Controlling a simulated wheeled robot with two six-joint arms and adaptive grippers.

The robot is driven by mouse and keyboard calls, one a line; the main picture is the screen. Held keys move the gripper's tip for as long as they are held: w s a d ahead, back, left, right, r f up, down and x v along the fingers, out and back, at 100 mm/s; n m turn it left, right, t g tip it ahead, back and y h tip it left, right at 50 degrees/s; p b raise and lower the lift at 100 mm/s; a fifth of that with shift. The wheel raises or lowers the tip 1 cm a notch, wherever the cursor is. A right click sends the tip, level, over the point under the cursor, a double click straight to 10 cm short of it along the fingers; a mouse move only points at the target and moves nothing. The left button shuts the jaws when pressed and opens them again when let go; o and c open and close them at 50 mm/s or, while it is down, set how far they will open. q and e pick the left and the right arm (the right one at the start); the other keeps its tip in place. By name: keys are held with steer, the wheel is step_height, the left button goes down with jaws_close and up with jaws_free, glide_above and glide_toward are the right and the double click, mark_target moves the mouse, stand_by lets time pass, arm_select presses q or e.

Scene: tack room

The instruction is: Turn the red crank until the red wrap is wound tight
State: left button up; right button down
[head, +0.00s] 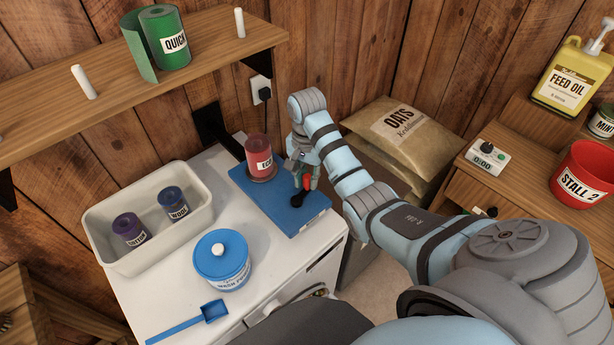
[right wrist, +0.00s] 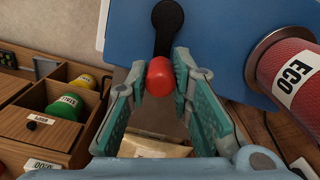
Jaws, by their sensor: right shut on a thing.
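The red crank shows as a red knob (head: 307,183) on a black arm (head: 297,199), mounted on a blue board (head: 262,192) on the white cabinet top. My right gripper (head: 306,175) is over the board, shut on the crank's knob. In the right wrist view the knob (right wrist: 160,77) sits between the fingertips, with the black arm (right wrist: 167,28) beyond it. My left gripper is not in view.
A cream tray (head: 110,258) with two small wraps, a blue-lidded tub (head: 222,260) and a blue scoop (head: 190,325) share the cabinet top. A shelf (head: 130,95) overhangs the back left. Oats sacks (head: 400,135) stand behind my right arm.

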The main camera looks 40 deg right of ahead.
steer(key=c, duration=1.4)
jaws_free()
